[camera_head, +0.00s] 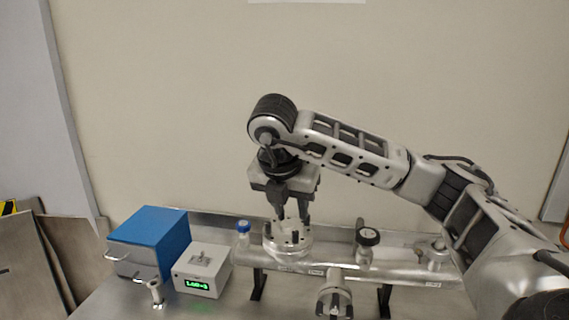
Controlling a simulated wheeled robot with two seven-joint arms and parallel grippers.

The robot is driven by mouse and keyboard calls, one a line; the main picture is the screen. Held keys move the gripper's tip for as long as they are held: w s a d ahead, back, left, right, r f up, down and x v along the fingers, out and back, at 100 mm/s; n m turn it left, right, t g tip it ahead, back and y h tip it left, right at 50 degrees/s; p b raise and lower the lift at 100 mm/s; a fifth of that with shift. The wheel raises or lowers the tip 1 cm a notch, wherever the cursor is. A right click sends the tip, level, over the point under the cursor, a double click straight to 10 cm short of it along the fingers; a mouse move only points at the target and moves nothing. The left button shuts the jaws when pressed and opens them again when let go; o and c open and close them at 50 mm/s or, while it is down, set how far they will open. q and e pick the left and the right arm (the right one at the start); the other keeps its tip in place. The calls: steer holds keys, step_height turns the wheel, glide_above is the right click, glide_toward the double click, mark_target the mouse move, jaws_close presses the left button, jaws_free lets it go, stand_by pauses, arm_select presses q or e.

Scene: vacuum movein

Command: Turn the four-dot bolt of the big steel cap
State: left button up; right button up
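The big steel cap (283,250) is a round flange on top of the horizontal steel pipe body, with several upright dark-topped bolts around its rim. The dot marks are too small to read, so I cannot tell which bolt has four dots. My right gripper (292,218) points straight down just over the cap. Its two dark fingers stand apart with a gap between them, and I see no bolt held in it. The fingertips are close above the far part of the cap; exact contact cannot be told. My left gripper is not in view.
A blue box (150,232) and a white device with a green display (202,272) stand left on the steel table. A blue-topped bottle (243,232) is beside the cap. A black-topped gauge (367,238) and a front port (334,300) are to the right.

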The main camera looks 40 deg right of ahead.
steer(key=v, duration=0.8)
steer(key=shift+r, duration=0.25)
steer(key=shift+a, duration=0.1)
steer(key=w+d+n+g+y, duration=0.1)
steer(key=w+d+n+y, duration=0.35)
steer(key=n, duration=1.05)
steer(key=w+d+n+g+h, duration=0.1)
steer(key=d+n, duration=0.6)
steer(key=n, duration=0.7)
steer(key=shift+y, duration=0.25)
step_height(320, 180, down, 15)
steer(key=shift+w+d, duration=0.1)
steer(key=shift+d, duration=0.05)
jaws_close()
